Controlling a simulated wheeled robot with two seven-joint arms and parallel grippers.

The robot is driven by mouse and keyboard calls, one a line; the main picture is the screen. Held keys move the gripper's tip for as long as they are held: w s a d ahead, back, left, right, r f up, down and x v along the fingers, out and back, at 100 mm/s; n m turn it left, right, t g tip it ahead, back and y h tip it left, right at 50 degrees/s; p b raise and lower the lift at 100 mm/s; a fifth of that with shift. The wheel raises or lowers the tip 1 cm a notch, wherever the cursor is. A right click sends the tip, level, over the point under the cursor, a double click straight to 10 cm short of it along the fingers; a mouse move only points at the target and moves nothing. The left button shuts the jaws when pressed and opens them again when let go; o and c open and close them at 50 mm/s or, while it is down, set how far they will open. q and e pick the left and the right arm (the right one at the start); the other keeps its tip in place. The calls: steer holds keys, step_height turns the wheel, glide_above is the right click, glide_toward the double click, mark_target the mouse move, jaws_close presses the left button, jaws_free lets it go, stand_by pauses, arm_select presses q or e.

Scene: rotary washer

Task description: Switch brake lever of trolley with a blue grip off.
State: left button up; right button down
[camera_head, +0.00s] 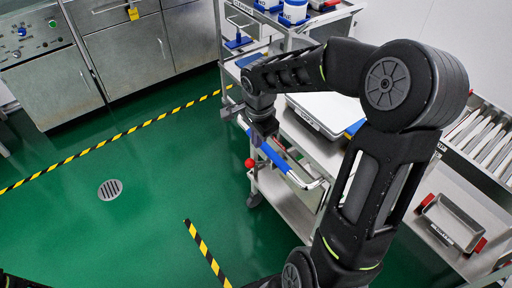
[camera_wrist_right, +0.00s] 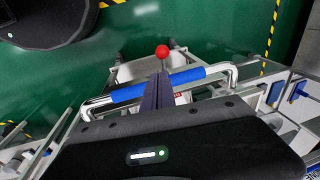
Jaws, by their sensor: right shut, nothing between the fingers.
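The trolley (camera_head: 272,190) has a blue grip (camera_head: 268,151) on its metal push handle, left of my right arm. A red ball knob (camera_head: 250,163), which looks like the end of the brake lever, sits below the grip. My right gripper (camera_head: 258,138) is shut and empty over the handle. In the right wrist view the closed fingers (camera_wrist_right: 159,90) cross in front of the blue grip (camera_wrist_right: 188,76), pointing towards the red knob (camera_wrist_right: 162,51). I cannot tell whether they touch the grip; the knob looks apart from them. The lever's shaft is mostly hidden. My left gripper is out of view.
A white-topped load (camera_head: 325,112) lies on the trolley. A shelf rack with blue-and-white containers (camera_head: 293,10) stands behind. A roller rack (camera_head: 475,130) and a metal tray (camera_head: 455,222) are at the right. Green floor with a drain (camera_head: 110,190) is clear at the left.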

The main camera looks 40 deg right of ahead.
mark_target(255, 163)
steer(key=f, duration=0.3)
steer(key=w+f, duration=0.1)
steer(key=f, duration=0.5)
steer(key=shift+w+d+f, duration=0.2)
steer(key=shift+w+d, duration=0.05)
steer(key=shift+d, duration=0.1)
